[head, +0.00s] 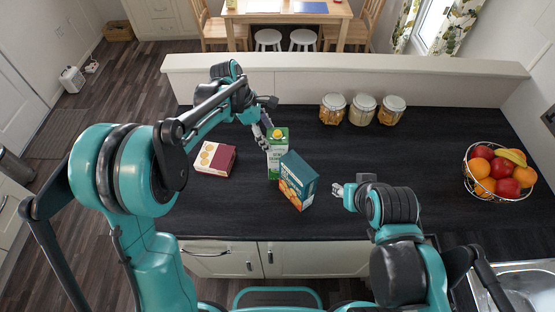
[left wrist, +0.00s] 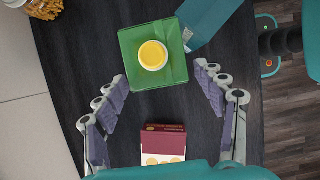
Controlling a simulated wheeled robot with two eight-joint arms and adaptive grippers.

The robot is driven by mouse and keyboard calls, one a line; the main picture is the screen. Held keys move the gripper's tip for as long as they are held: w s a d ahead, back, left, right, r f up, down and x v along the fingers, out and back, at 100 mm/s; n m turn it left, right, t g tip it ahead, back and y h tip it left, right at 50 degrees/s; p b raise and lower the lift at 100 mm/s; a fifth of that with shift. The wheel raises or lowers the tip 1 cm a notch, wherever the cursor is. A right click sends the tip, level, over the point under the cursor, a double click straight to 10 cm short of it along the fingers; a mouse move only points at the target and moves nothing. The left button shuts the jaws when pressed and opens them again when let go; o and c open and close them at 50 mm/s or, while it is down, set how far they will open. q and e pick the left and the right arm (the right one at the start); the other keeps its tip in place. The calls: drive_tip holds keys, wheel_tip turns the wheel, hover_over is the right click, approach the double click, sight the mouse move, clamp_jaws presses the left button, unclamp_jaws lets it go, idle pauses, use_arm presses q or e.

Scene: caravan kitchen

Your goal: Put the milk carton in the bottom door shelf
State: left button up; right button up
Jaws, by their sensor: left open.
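The milk carton (head: 278,162), white and green with a yellow cap, stands upright on the dark counter. In the left wrist view its green top (left wrist: 130,48) and round cap show from above, ahead of the fingertips. My left gripper (head: 266,122) is open and empty beside the carton's upper part; in the left wrist view its fingers (left wrist: 162,78) are spread wide with the carton just beyond the gap. My right gripper (head: 338,190) is low over the counter, right of the teal box; its jaws are too small to judge. No door shelf or fridge shows.
A teal food box (head: 299,180) stands close to the carton's front right. A maroon and cream box (head: 214,158) lies to the left. Several jars (head: 362,110) stand at the back, and a fruit basket (head: 499,171) on the right. The counter's right middle is clear.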

sight(277, 155)
use_arm(q)
drive_tip(key=shift+s+f+b, duration=0.1)
drive_tip(key=shift+f+b, duration=0.2)
drive_tip(key=shift+f, duration=0.45)
drive_tip(key=shift+x, duration=0.85)
drive_tip(key=x, duration=0.5)
drive_tip(key=shift+w+d+f+b, duration=0.2)
drive_tip(key=shift+d+f+b, duration=0.1)
drive_tip(key=shift+b, duration=0.1)
drive_tip(key=shift+r, duration=0.1)
drive_tip(key=c, duration=1.6)
